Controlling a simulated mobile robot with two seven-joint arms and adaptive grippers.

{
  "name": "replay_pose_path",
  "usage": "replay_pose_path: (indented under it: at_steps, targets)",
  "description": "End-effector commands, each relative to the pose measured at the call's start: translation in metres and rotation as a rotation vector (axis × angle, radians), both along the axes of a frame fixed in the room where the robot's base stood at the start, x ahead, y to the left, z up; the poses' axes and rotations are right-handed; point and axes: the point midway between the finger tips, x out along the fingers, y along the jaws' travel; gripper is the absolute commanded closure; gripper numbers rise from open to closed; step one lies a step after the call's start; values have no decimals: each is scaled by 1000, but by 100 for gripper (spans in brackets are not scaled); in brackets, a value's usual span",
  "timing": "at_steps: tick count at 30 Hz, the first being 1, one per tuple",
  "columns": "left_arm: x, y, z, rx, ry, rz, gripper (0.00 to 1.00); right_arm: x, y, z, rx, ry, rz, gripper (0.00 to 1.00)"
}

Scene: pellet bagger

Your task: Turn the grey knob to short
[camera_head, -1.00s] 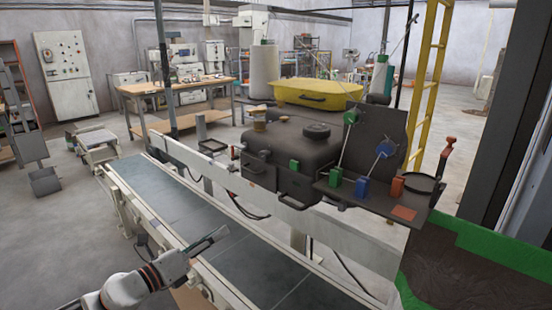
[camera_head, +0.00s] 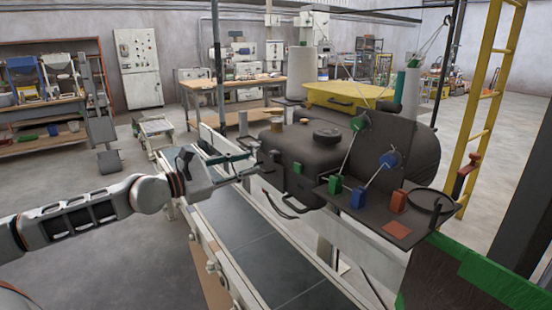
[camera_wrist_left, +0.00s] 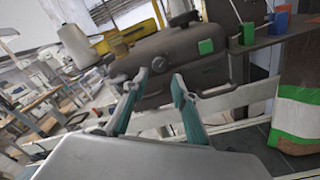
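The dark grey machine body (camera_head: 305,160) stands beyond the conveyor, with a green square on its front. A small round grey fitting, perhaps the grey knob (camera_wrist_left: 159,64), shows on the machine's front in the left wrist view, just beyond my fingertips. I cannot read any setting on it. My left gripper (camera_head: 252,163) reaches over the conveyor towards the machine's left end. In the left wrist view its two teal fingers (camera_wrist_left: 158,80) are apart, with nothing held between them. In the head view the gripper covers part of that end. My right gripper is not in view.
The conveyor belt (camera_head: 235,225) runs below my left arm. A side shelf with a green block (camera_head: 334,185), a blue block (camera_head: 358,194) and an orange block (camera_head: 399,201) juts out to the right. A yellow ladder (camera_head: 487,100) stands behind.

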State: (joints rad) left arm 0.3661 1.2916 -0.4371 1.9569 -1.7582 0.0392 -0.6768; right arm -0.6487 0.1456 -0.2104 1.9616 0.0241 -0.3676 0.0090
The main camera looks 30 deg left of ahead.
Motion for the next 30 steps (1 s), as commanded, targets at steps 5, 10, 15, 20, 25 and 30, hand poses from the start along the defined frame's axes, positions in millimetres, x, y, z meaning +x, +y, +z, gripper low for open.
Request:
replay_pose_path:
  at_steps: [5, 10, 15, 20, 25, 30]
  targets:
    - [10, -4, 3, 0, -5, 1, 73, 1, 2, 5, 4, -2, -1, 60]
    - [29, -15, 4, -3, -6, 1, 73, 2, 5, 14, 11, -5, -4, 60]
    - [50, -27, 3, -2, -3, 0, 73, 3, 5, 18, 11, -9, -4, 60]
    - [63, -33, 2, -1, -2, 1, 73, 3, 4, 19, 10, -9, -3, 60]
    - [68, -36, 0, 1, 0, 1, 73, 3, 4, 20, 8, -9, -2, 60]
    - [68, -36, 0, 1, 0, 1, 73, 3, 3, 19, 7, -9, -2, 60]
